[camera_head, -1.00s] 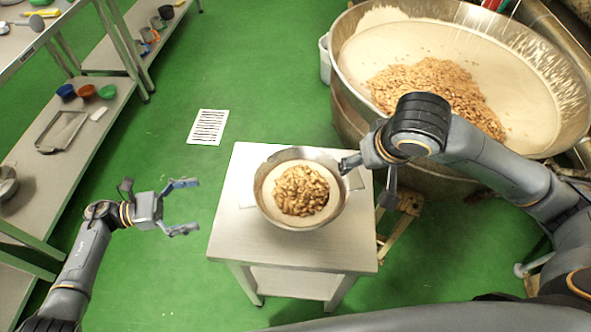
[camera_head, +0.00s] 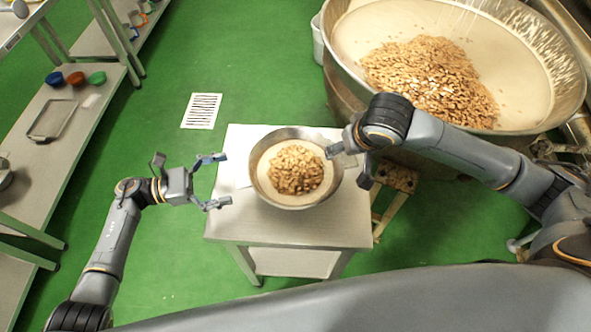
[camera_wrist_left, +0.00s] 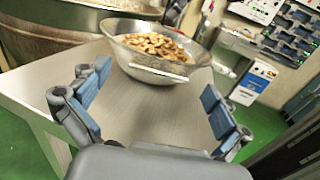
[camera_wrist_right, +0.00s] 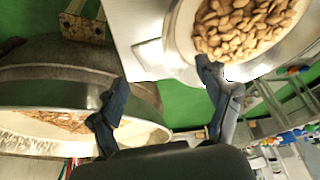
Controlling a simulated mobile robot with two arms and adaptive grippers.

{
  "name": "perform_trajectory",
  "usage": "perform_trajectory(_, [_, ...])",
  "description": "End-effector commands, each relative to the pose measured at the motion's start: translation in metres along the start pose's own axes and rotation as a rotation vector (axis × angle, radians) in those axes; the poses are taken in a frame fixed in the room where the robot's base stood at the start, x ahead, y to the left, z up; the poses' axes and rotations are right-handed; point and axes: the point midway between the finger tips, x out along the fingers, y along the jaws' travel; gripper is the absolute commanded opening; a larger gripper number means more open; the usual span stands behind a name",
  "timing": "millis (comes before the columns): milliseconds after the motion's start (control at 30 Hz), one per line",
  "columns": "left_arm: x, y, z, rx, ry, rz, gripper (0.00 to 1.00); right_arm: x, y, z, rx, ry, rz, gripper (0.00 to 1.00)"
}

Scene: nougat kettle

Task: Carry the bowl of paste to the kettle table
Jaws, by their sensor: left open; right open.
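The bowl of paste (camera_head: 268,187) is a metal bowl of pale paste topped with nuts. It stands on a small metal table (camera_head: 290,230) next to the kettle (camera_head: 340,75). The bowl also shows in the left wrist view (camera_wrist_left: 150,58) and in the right wrist view (camera_wrist_right: 186,30). My left gripper (camera_head: 221,180) is open and empty, a little left of the bowl, with its fingers toward it. My right gripper (camera_head: 340,150) is at the bowl's right rim. In the right wrist view its fingers are apart, one overlapping the rim; I cannot tell whether it touches.
The large kettle holds pale mass and a heap of nuts. A metal shelf (camera_head: 85,115) with small coloured bowls (camera_head: 75,78) and a tray (camera_head: 50,120) runs along the left. A floor drain (camera_head: 201,111) lies between. Green floor is free left of the table.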

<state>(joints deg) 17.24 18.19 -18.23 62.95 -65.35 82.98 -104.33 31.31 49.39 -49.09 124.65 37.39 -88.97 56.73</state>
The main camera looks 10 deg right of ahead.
Motion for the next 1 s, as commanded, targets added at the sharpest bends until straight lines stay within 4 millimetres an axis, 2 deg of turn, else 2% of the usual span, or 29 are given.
perform_trajectory(100, [0.022, 0.000, 0.000, -0.001, -0.002, -0.001, 1.00, 0.022, 0.000, 0.000, 0.002, -0.002, 0.001, 0.78])
perform_trajectory(300, [0.045, 0.000, 0.000, 0.000, -0.001, -0.001, 1.00, 0.045, 0.000, 0.000, 0.001, 0.000, 0.000, 0.78])
perform_trajectory(467, [0.052, 0.000, 0.000, 0.000, 0.001, 0.000, 1.00, 0.052, 0.000, 0.000, 0.000, 0.000, 0.000, 0.78])
perform_trajectory(733, [0.052, 0.000, -0.001, -0.001, 0.001, 0.000, 1.00, 0.052, 0.000, 0.000, 0.000, 0.000, 0.000, 0.78])
perform_trajectory(1000, [0.052, 0.000, 0.000, -0.001, 0.001, 0.000, 0.45, 0.052, 0.000, 0.000, 0.000, 0.000, 0.000, 0.23])
